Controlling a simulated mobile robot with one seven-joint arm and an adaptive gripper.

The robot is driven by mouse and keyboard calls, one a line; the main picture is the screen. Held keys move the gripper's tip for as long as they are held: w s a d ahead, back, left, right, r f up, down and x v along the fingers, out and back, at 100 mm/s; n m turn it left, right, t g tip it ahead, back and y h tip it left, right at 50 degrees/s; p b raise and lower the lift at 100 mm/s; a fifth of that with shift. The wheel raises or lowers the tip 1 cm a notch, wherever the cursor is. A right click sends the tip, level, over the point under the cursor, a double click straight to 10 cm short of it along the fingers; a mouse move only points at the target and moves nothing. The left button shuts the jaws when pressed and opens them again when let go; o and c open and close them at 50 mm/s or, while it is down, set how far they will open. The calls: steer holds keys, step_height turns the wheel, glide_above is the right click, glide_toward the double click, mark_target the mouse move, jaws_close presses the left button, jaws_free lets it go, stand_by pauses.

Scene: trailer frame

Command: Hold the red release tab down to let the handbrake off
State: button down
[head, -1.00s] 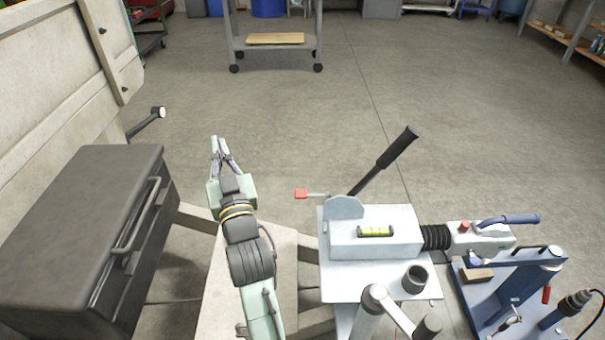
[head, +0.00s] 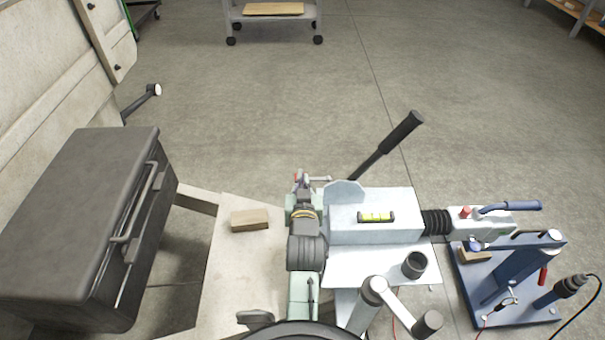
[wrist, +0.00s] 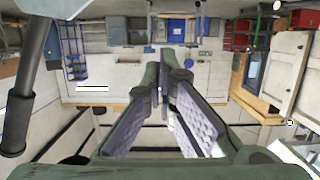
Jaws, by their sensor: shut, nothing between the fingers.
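The handbrake lever (head: 398,135) slants up to the right with a black grip, from the pale coupling housing (head: 375,205). The red release tab (head: 297,176) sits at the end of a thin rod on the left of the housing. It is mostly hidden by my gripper. My gripper (head: 299,181) is shut and empty, with its fingertips at the tab in the head view. I cannot tell whether they touch it or whether it is pressed down. In the wrist view, my fingers (wrist: 165,92) fill the middle, the black lever grip (wrist: 14,130) is at the left, and no red tab is recognizable.
A dark toolbox (head: 85,220) stands at the left on the trailer frame. A wooden block (head: 250,220) lies left of my arm. The jockey-wheel post (head: 372,295) and a blue stand (head: 515,275) are at the right. Open floor lies beyond.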

steer(key=p, duration=0.1)
glide_above(313, 179)
steer(key=s+a, duration=0.2)
steer(key=a, duration=0.1)
steer(key=f, duration=0.2)
steer(key=shift+w+a+f+p, duration=0.1)
steer(key=shift+f+p, duration=0.3)
steer(key=shift+f, duration=1.5)
steer(key=shift+f, duration=0.1)
